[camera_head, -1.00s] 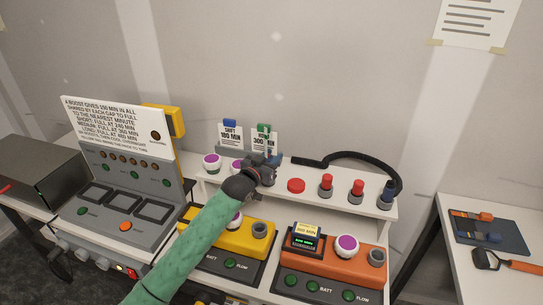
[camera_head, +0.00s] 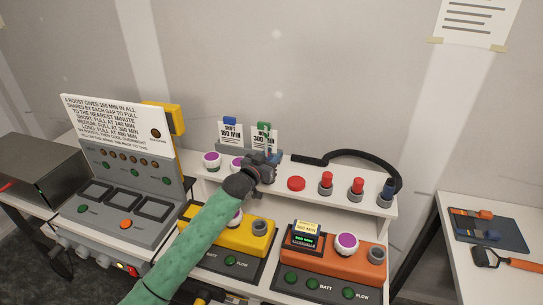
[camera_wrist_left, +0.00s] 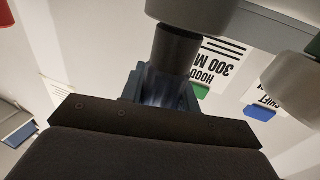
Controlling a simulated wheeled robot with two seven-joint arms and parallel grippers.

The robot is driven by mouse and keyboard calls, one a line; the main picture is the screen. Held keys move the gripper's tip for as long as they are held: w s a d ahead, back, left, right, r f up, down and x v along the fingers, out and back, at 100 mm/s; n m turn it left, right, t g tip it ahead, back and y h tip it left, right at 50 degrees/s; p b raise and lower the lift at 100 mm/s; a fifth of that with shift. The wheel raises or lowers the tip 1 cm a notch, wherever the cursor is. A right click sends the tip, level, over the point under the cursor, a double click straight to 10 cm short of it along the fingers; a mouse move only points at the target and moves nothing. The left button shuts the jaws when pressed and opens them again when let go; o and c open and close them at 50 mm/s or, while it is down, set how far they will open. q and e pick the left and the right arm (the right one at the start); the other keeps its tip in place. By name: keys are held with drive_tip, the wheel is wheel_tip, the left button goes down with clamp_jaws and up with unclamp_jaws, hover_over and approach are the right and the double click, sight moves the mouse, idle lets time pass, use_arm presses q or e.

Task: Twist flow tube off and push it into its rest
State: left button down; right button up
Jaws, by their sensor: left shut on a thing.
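My left gripper (camera_head: 268,163) is over the middle of the white shelf, in front of the "300 MIN" card. In the left wrist view it is shut on a dark grey cylinder (camera_wrist_left: 176,50), which appears to be the flow tube. The cylinder's far end meets a wider grey round part (camera_wrist_left: 192,14). Whether it is seated in a rest or free cannot be told. In the head view the gripper hides most of the held piece. My right gripper is not in view.
The orange unit (camera_head: 325,258) and yellow unit (camera_head: 205,222) sit below the shelf. White-and-purple pots (camera_head: 211,160) are left.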

use_arm(q)
drive_tip(key=shift+f, duration=0.8)
drive_tip(key=shift+f+b, duration=0.2)
drive_tip(key=shift+b, duration=0.15)
drive_tip(key=shift+f, duration=0.35)
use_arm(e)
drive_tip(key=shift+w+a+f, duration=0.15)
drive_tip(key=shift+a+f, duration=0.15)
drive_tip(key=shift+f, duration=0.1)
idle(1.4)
